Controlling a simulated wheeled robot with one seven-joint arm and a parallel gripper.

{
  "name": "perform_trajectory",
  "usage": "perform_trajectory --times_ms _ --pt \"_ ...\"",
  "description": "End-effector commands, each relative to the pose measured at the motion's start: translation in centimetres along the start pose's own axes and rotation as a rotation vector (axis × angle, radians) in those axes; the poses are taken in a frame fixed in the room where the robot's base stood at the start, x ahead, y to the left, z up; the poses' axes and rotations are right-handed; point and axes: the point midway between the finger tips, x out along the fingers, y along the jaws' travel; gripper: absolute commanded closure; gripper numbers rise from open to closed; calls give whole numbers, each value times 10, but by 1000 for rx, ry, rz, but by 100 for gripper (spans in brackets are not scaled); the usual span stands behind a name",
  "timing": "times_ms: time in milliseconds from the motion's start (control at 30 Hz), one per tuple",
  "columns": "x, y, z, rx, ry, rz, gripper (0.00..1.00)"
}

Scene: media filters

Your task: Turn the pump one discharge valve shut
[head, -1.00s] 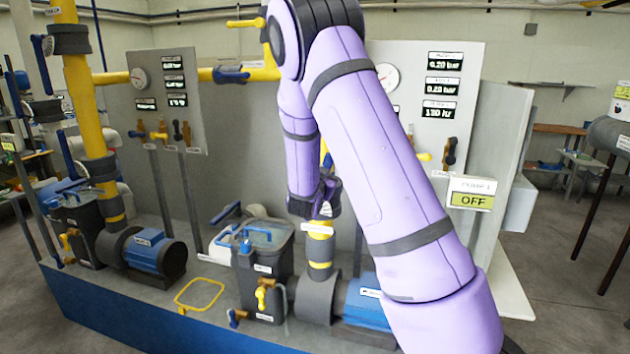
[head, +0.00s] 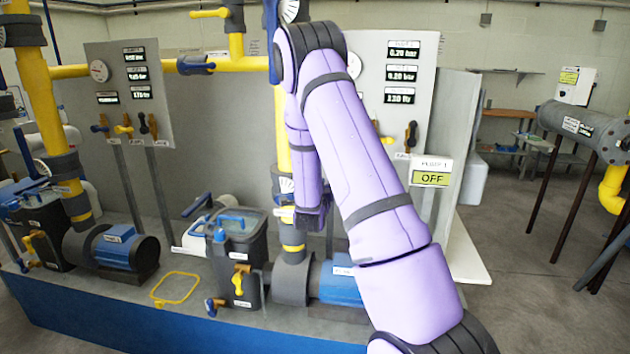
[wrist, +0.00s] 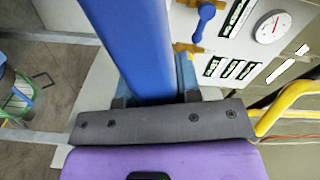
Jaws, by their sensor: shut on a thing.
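The pump one discharge valve (head: 285,185) is a grey body with a white dial on the yellow pipe above the pump. My gripper's wrist (head: 312,212) hangs just right of it in the head view, below my bent arm. The fingertips are hidden there. In the wrist view my gripper (wrist: 152,92) is shut around a long blue handle (wrist: 145,40), with a finger on each side of it. The handle's joint with the valve is not visible. The pump one sign (head: 432,172) reads OFF.
A gauge panel (head: 425,70) with small valves stands behind my arm. A blue pump motor (head: 335,285) and a dark strainer tank (head: 240,250) with a blue-handled lid stand below. A second pump (head: 125,248) is at left. Open floor (head: 540,260) lies at right.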

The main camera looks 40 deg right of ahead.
Motion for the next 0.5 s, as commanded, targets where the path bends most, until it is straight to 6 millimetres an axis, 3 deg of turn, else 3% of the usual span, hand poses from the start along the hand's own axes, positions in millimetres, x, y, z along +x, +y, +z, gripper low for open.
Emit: perform_trajectory --times_ms 200,500 --pt "0 24 1 158 1 4 100" --pt "0 40 6 292 1 4 100"
